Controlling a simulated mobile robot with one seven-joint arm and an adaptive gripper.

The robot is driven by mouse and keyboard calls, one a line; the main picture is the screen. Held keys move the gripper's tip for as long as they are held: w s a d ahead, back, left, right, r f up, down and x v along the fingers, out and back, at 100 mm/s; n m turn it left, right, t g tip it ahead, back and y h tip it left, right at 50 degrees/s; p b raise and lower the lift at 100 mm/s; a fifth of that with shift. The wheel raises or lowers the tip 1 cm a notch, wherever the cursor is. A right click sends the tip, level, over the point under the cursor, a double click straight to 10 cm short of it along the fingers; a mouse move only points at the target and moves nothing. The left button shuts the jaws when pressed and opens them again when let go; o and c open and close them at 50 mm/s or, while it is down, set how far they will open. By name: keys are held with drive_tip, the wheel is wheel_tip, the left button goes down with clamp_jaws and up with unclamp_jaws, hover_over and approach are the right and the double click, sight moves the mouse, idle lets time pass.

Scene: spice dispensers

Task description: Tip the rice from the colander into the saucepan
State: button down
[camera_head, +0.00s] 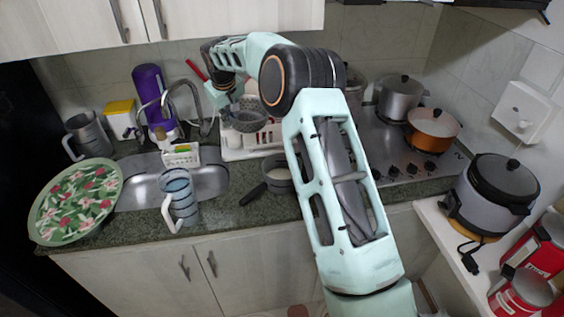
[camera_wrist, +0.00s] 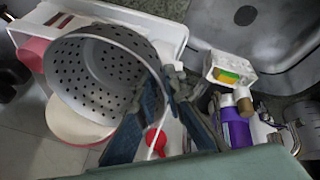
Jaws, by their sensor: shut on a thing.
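The grey perforated colander (camera_head: 249,121) hangs in the air above the white dish rack. It also fills the left of the wrist view (camera_wrist: 82,70), tilted, with its holed inside wall showing and no rice visible on the part I see. My gripper (camera_wrist: 165,88) is shut on the colander's edge; in the head view my gripper (camera_head: 228,100) is small and partly hidden by my arm. The dark saucepan (camera_head: 270,162) sits on the counter, to the right of and below the colander in the picture, its black handle pointing front left. Something whitish lies inside it. My arm hides its right side.
The white dish rack (camera_head: 232,154) stands behind the saucepan. The sink (camera_head: 207,186), a blue jug (camera_head: 179,190) and a floral plate (camera_head: 75,200) lie left. A steel pot (camera_head: 398,100) and a copper pot (camera_head: 432,140) are on the stove at right.

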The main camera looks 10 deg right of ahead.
drive_tip(key=shift+w+a+g+h, duration=0.3)
drive_tip(key=shift+w+g, duration=0.1)
drive_tip(key=shift+g, duration=0.1)
drive_tip(key=shift+r, duration=0.15)
drive_tip(key=shift+r, duration=2.4)
drive_tip(key=shift+s+d, duration=0.1)
drive_tip(key=s+d+f+m, duration=0.2)
drive_tip(key=s+d, duration=0.2)
drive_tip(key=s, duration=0.5)
drive_tip(key=s+d+f+m+h, duration=0.1)
drive_tip(key=s+d+f+m, duration=0.1)
drive_tip(key=s+d, duration=0.3)
drive_tip(key=s+d+f+m+g, duration=0.1)
drive_tip(key=s+d, duration=0.4)
drive_tip(key=s, duration=0.8)
drive_tip(key=shift+s+d+f+m+h, duration=0.25)
drive_tip(key=shift+f+m+h, duration=0.15)
drive_tip(key=shift+f+m, duration=0.35)
